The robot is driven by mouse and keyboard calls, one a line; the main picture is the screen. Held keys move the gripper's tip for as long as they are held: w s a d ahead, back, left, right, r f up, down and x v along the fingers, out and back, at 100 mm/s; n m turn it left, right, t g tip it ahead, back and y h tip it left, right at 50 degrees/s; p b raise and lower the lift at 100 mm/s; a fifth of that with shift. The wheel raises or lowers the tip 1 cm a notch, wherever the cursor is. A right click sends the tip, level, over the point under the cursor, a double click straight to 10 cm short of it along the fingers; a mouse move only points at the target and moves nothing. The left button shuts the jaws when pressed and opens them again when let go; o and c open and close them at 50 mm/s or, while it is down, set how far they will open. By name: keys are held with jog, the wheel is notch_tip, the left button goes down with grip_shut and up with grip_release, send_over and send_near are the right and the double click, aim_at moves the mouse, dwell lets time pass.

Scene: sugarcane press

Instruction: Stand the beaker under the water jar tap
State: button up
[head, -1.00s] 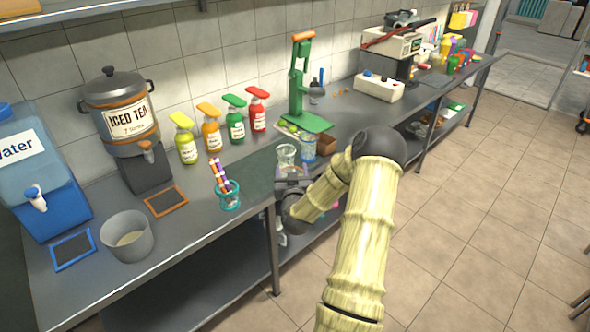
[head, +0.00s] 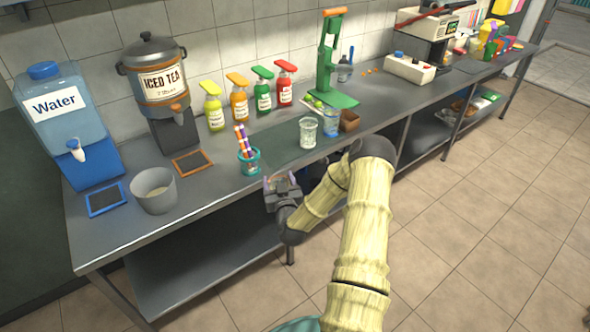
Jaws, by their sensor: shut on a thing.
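The water jar (head: 62,110) is a blue see-through dispenser on a blue stand at the left end of the counter. Its white tap (head: 77,150) faces the front, above a blue-framed dark mat (head: 106,199). A clear glass vessel (head: 308,132), which may be the beaker, stands upright on the counter, apart from my gripper. My gripper (head: 282,183) is at the counter's front edge, below the teal pen cup (head: 249,162). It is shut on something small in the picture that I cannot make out. The space under the tap is empty.
A grey tub (head: 153,190) stands right of the blue mat. The iced tea urn (head: 155,80), an orange-framed mat (head: 193,163) and several syrup bottles (head: 238,102) stand behind. A bluish glass (head: 331,122) and the green press (head: 328,70) are to the right.

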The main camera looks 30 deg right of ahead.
jog(key=s+a+f+n+y, duration=0.1)
jog(key=a+f+y, duration=0.1)
jog(key=a, duration=0.4)
jog(key=s+a+f+n+y, duration=0.1)
jog(key=a+f+y, duration=0.1)
jog(key=a+f, duration=0.3)
jog(key=s+a+f+n+t+y, duration=0.1)
jog(key=a+f, duration=0.2)
jog(key=a, duration=0.6)
jog(key=shift+f+y, duration=0.15)
jog(key=shift+y, duration=0.25)
jog(key=shift+w, duration=0.1)
